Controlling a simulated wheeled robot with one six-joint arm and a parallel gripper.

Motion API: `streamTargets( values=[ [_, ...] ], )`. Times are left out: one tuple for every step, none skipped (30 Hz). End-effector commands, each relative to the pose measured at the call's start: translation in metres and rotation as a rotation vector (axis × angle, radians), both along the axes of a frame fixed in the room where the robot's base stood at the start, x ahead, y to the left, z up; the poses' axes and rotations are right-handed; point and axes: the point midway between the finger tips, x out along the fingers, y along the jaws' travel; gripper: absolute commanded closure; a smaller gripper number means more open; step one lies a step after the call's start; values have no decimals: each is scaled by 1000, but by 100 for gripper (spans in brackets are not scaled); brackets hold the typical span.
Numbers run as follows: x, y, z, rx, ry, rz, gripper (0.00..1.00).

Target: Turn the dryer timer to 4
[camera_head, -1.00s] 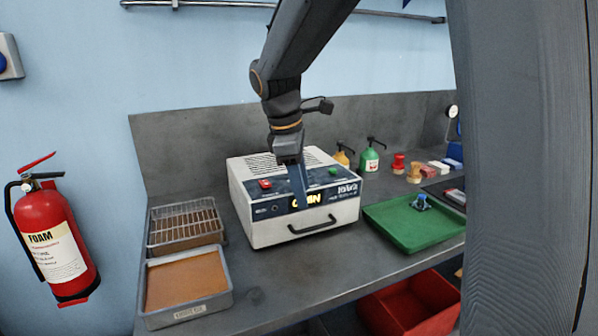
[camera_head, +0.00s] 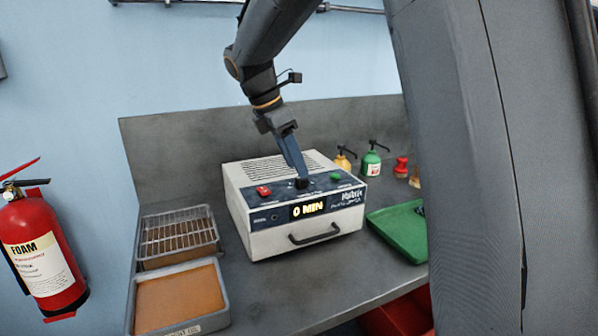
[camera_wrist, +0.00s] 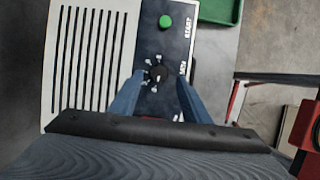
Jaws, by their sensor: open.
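The dryer (camera_head: 290,205) is a white box with a dark control panel on the bench. Its display (camera_head: 307,210) reads "0 MIN". The timer knob (camera_head: 301,183) is a small black dial on the panel, between a red button (camera_head: 263,191) and a green button (camera_head: 335,176). In the wrist view the black knob (camera_wrist: 155,75) shows with small marks around it, too small to read surely. My gripper (camera_head: 302,174) is over the knob, pointing down. In the wrist view its blue fingers (camera_wrist: 157,84) are apart, one on each side of the knob; contact cannot be told.
A wire rack tray (camera_head: 178,236) and a brown-filled tray (camera_head: 180,300) sit left of the dryer. A green tray (camera_head: 400,232) lies to the right. Pump bottles (camera_head: 371,162) stand behind. A fire extinguisher (camera_head: 42,255) hangs on the left wall.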

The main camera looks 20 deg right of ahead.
Motion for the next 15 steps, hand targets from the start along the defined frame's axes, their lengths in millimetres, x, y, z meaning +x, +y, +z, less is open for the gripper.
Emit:
streamTargets(
  values=[
    [-1,-3,-7,0,3,-1,57],
    [-1,-5,-11,0,3,-1,57],
    [0,-7,-16,0,2,-1,57],
    [0,-8,-20,0,2,-1,57],
    [1,-10,-22,0,1,-2,57],
    [1,-11,-26,0,1,-1,57],
    [1,-12,-28,0,0,-1,57],
    [1,-13,-30,0,1,-1,57],
    [1,-14,-32,0,0,-2,57],
    [1,-14,-33,0,-1,-2,57],
    [1,-14,-34,0,-1,-2,57],
    [2,-14,-35,0,-1,-2,57],
    [2,-14,-35,0,-2,-1,57],
    [2,-14,-35,0,-2,-1,57],
    [2,-14,-35,0,-2,-1,57]
  ],
)
